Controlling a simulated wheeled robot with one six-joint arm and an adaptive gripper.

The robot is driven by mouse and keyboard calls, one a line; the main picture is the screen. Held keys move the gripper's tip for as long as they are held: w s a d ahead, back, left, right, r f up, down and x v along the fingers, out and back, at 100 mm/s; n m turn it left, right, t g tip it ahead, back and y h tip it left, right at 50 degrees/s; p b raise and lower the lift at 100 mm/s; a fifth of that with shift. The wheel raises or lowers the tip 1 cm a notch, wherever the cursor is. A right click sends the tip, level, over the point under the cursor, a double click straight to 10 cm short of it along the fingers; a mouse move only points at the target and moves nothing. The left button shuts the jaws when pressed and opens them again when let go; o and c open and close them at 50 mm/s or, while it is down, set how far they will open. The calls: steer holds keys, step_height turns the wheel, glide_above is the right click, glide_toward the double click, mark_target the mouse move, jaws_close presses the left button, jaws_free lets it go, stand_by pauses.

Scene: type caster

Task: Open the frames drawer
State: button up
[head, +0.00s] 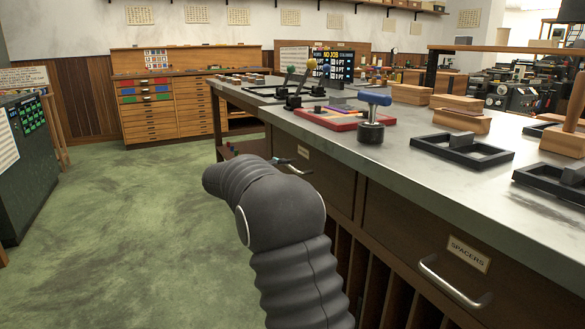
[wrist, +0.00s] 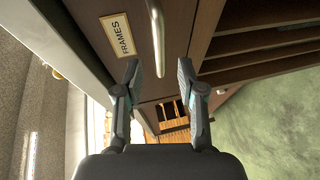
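In the wrist view, the frames drawer (wrist: 176,25) is a dark brown front with a cream label reading FRAMES (wrist: 122,37). A metal bar handle (wrist: 157,35) runs beside the label. My gripper (wrist: 159,72) is open, with its two fingers apart on either side of the handle's near end. I see a gap between each finger and the bar. In the head view, the drawer's small label (head: 303,152) shows under the bench top just beyond my arm, which hides part of the drawer. The drawer front looks shut.
The long bench (head: 470,190) has a grey top bearing black frames, wooden blocks and a blue-handled tool (head: 373,115). A SPACERS drawer with its handle (head: 455,285) is at the near right. Open slots lie below the drawers. Green floor (head: 130,220) is clear to the left.

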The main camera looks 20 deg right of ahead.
mark_target(291, 168)
steer(key=x, duration=0.6)
steer(key=shift+p, duration=0.3)
jaws_close()
